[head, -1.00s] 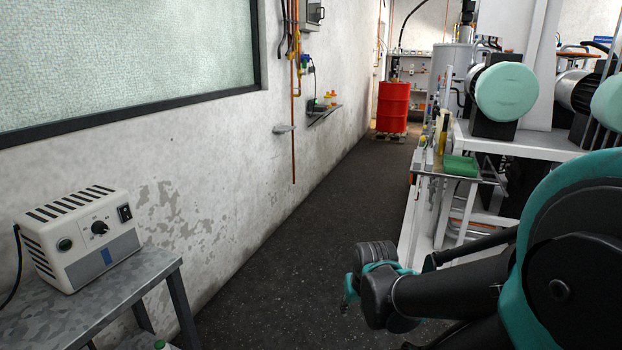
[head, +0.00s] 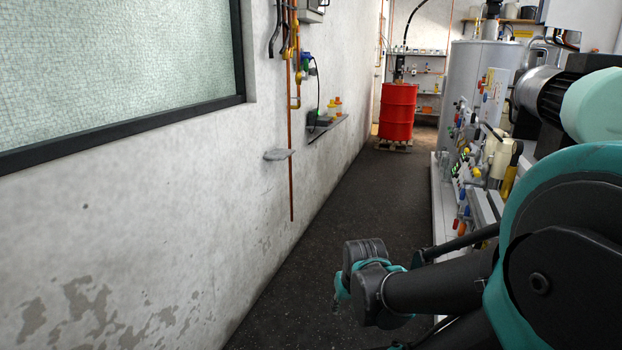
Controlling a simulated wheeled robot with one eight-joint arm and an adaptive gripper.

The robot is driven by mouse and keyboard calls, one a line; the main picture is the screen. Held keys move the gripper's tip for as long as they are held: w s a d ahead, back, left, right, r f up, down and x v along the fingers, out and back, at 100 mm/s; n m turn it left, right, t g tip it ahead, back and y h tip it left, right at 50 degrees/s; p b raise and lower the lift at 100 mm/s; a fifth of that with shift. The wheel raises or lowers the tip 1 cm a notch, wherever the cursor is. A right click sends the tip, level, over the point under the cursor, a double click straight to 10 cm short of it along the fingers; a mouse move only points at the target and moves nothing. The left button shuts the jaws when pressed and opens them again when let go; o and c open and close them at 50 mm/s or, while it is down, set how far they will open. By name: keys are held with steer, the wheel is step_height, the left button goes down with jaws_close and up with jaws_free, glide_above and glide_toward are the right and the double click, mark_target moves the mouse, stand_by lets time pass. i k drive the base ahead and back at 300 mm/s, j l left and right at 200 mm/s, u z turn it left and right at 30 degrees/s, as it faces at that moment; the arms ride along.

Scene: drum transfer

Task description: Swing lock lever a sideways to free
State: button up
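No lock lever that I can pick out shows in the head view; any lever at the far drum or on the tank's fittings is too small to tell. The red drum (head: 397,112) stands upright at the far end of the aisle on a low wooden pallet (head: 393,146). A dark fitting sits above its top. My arm reaches in from the lower right, its end low over the floor. My gripper (head: 339,292) shows only as a small teal and dark part there, far from the drum. Its fingers cannot be made out.
A dark floor aisle (head: 350,195) runs clear to the drum. The left wall carries copper pipes (head: 291,165) and a small shelf (head: 327,128) that juts out. On the right stand a grey tank (head: 475,80), a bench with valves and bottles, and a large motor (head: 550,100).

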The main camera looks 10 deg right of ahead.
mark_target(480, 122)
steer(key=i+j+z, duration=0.15)
steer(key=i+z, duration=0.35)
steer(key=i, duration=0.15)
steer(key=i+j+z, duration=1.5)
steer(key=j, duration=0.4)
